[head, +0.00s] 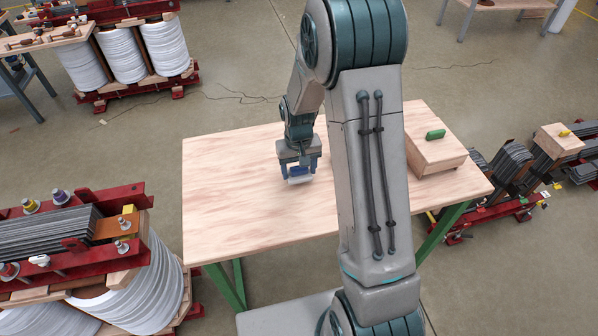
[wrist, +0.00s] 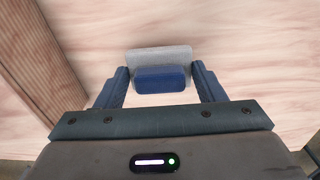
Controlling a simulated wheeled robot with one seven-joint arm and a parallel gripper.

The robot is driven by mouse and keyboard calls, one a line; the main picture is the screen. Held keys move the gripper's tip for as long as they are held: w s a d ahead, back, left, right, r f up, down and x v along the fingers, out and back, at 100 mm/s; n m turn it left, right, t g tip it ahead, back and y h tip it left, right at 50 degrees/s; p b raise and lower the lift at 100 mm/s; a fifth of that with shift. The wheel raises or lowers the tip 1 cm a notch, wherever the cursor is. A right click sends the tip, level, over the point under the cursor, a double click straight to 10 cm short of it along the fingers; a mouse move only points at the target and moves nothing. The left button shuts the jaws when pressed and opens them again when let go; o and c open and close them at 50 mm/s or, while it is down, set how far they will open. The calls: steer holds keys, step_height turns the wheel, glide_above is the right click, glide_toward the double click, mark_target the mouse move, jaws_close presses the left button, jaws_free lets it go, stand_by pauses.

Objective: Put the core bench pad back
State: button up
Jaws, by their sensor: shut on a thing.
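My gripper (head: 299,168) points down over the middle of the wooden bench (head: 235,190). It is shut on a pad with a blue block on a pale grey plate, which I take to be the core bench pad (wrist: 161,79). In the wrist view the blue block sits between the two fingers and the grey plate sticks out beyond it. In the head view the pad's pale edge (head: 299,180) shows just under the fingers. I cannot tell whether the pad touches the bench top.
A wooden block (head: 436,155) with a green piece (head: 435,134) on top stands on the bench at the right, behind my arm. A transformer core with white coils (head: 85,250) stands left of the bench. Dark laminations (head: 505,170) lie at the right. The bench's left half is clear.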

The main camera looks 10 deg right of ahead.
steer(key=shift+f, duration=0.95)
steer(key=shift+f, duration=0.15)
steer(key=o, duration=1)
